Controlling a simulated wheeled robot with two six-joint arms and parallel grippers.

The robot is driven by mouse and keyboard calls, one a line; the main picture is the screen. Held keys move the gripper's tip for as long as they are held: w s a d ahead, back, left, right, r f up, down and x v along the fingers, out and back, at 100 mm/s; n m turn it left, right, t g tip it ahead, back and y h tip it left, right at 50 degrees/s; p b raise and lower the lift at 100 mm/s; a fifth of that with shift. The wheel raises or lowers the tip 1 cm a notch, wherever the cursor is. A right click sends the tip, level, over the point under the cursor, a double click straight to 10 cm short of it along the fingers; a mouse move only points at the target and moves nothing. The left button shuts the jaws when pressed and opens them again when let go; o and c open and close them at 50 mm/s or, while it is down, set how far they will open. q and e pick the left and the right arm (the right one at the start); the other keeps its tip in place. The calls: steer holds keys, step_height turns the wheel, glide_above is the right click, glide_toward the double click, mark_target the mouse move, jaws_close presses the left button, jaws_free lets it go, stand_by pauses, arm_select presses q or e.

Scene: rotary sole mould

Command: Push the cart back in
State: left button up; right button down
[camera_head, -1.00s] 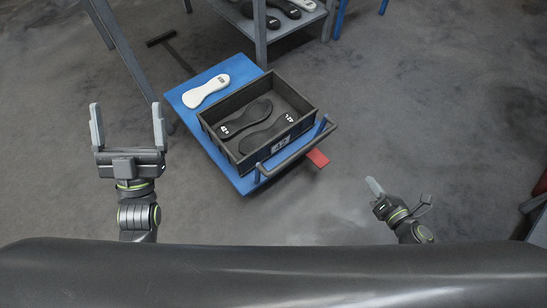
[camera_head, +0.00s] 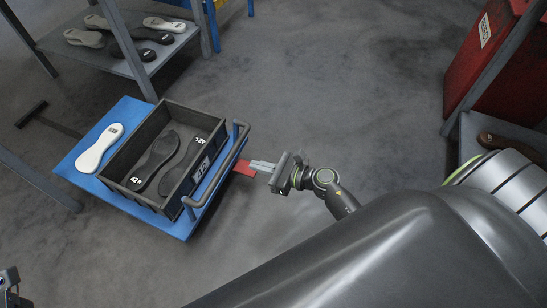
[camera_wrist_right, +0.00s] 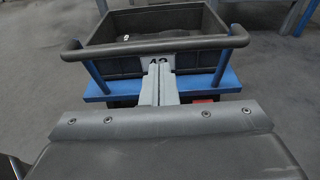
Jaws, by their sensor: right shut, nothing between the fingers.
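The cart is a low blue platform (camera_head: 178,227) at the left of the head view, with a grey push handle (camera_head: 214,178) on its near right side. A dark crate (camera_head: 172,209) on it holds two black soles. A white sole (camera_head: 98,147) lies beside the crate. A red pedal (camera_head: 245,168) sticks out under the handle. My right gripper (camera_head: 262,165) is shut and empty, close to the pedal and right of the handle. In the right wrist view its fingers (camera_wrist_right: 157,75) point at the crate's front; contact cannot be told. My left gripper (camera_head: 10,282) is mostly cut off at the lower left corner.
A grey rack (camera_head: 110,62) with several soles stands beyond the cart. A red cabinet (camera_head: 493,65) and a grey shelf with a brown sole (camera_head: 512,146) stand at the right. A grey leg (camera_head: 40,182) is left of the cart. The middle floor is clear.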

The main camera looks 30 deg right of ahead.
mark_target(231, 159)
steer(key=b+x, duration=0.1)
steer(key=x, duration=0.5)
steer(key=shift+w+a+f, duration=0.1)
steer(key=shift+w, duration=0.05)
